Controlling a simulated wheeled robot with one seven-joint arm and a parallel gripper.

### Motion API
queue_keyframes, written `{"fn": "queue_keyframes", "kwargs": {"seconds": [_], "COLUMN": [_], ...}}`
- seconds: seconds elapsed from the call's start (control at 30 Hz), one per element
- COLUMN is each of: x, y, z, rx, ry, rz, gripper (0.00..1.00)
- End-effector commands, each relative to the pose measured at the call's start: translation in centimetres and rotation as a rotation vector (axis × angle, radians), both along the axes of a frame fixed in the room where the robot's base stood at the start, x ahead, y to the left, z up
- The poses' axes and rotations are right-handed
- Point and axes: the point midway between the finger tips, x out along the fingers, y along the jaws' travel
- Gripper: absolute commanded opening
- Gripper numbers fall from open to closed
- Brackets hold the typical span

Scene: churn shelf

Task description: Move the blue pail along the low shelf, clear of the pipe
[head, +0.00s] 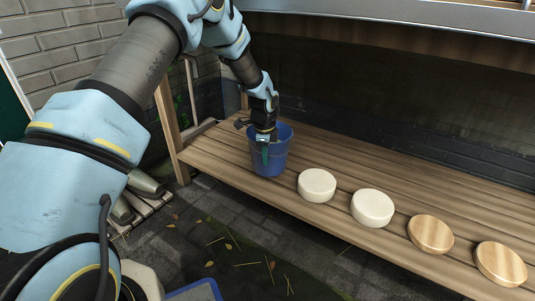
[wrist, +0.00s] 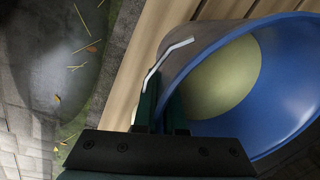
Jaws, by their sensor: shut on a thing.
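The blue pail (head: 273,162) is upright near the left end of the low wooden shelf (head: 340,150), close to its front edge. I cannot tell whether its base touches the boards. My gripper (head: 264,152) reaches down from above and is shut on the pail's near side at the rim. In the wrist view, the dark green fingers (wrist: 163,108) are at the rim of the pail (wrist: 290,70), with a pale wire piece beside them. A pale yellow round surface shows inside the pail. A pale upright pipe (head: 191,88) stands at the left, behind the shelf's end post, apart from the pail.
Two cream round blocks (head: 317,185) (head: 372,207) and two wooden round blocks (head: 430,234) (head: 501,264) line the shelf's front edge to the right. The boards behind them look clear. An upper grey ledge (head: 400,28) overhangs the shelf. Leaves lie on the paving below.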

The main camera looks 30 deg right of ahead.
Motion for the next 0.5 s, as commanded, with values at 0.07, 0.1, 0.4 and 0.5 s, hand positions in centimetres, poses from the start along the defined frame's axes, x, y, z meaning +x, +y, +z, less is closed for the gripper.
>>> {"fn": "queue_keyframes", "kwargs": {"seconds": [0.07, 0.1, 0.4, 0.5], "x": [0.2, 0.2, 0.1, 0.1], "y": [-0.2, -0.2, -0.2, -0.3], "z": [-0.1, -0.5, -4.4, -4.7], "rx": [-0.006, -0.005, -0.005, -0.006], "ry": [-0.006, -0.005, -0.004, -0.005], "rz": [0.000, 0.000, -0.001, -0.001], "gripper": [0.00, 0.00, 0.00, 0.00]}}
